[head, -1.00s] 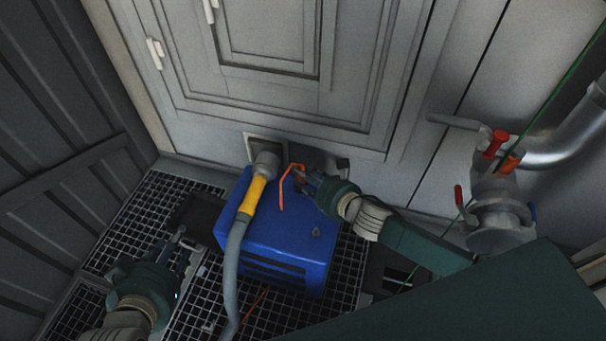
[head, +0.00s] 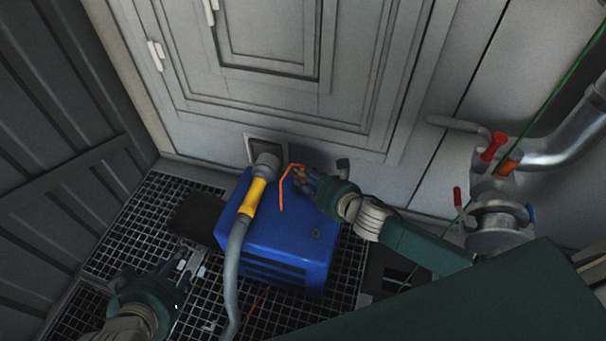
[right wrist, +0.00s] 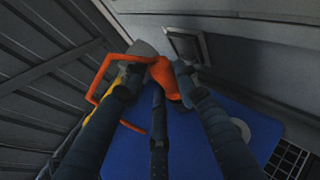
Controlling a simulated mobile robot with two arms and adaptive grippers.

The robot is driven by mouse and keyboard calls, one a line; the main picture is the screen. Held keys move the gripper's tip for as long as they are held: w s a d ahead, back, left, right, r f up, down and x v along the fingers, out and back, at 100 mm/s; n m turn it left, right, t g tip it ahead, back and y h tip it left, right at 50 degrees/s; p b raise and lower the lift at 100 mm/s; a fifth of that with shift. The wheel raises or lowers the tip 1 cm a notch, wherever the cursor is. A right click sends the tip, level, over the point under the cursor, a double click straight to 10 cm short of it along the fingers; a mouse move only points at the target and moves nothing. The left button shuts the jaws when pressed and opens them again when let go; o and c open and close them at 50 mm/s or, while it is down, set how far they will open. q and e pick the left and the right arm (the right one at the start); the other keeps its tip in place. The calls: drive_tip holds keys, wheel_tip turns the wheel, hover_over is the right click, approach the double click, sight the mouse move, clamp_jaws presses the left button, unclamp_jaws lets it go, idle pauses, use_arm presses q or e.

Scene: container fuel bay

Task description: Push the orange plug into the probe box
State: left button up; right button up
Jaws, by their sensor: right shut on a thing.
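The orange plug (right wrist: 163,80) is between the fingertips of my right gripper (right wrist: 160,72), which is shut on it. A thin bent orange piece (head: 282,190) sticks out to the left of the fingers and hangs over the blue box. In the head view my right gripper (head: 308,184) is above the back right part of the blue box (head: 285,240). The plug's tip is hidden, and I cannot tell whether it touches anything. No part clearly shows as the probe box. My left gripper (head: 189,260) is open and empty over the grating at the lower left.
A yellow and grey nozzle (head: 255,193) on a grey hose lies across the blue box's left side. A square recess (head: 262,148) is in the wall behind it. A pipe valve (head: 495,215) with red handles stands at the right. Grating (head: 150,215) is free at the left.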

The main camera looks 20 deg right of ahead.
drive_tip(key=shift+r, duration=0.25)
drive_tip(key=shift+r+p, duration=0.25)
drive_tip(key=shift+p, duration=0.3)
drive_tip(key=shift+r+p, duration=0.35)
drive_tip(key=shift+p, duration=0.05)
use_arm(q)
drive_tip(key=s+a+f+g, duration=0.1)
drive_tip(key=s+f+g, duration=0.1)
drive_tip(key=s, duration=0.3)
drive_tip(key=s+a+f+g+y, duration=0.1)
drive_tip(key=s+a+f+g, duration=0.1)
drive_tip(key=s, duration=0.4)
drive_tip(key=shift+s+a+f+g+p, duration=0.15)
drive_tip(key=shift+s+a+g+p, duration=0.15)
drive_tip(key=shift+g, duration=0.4)
use_arm(e)
drive_tip(key=shift+r, duration=0.3)
idle(1.9)
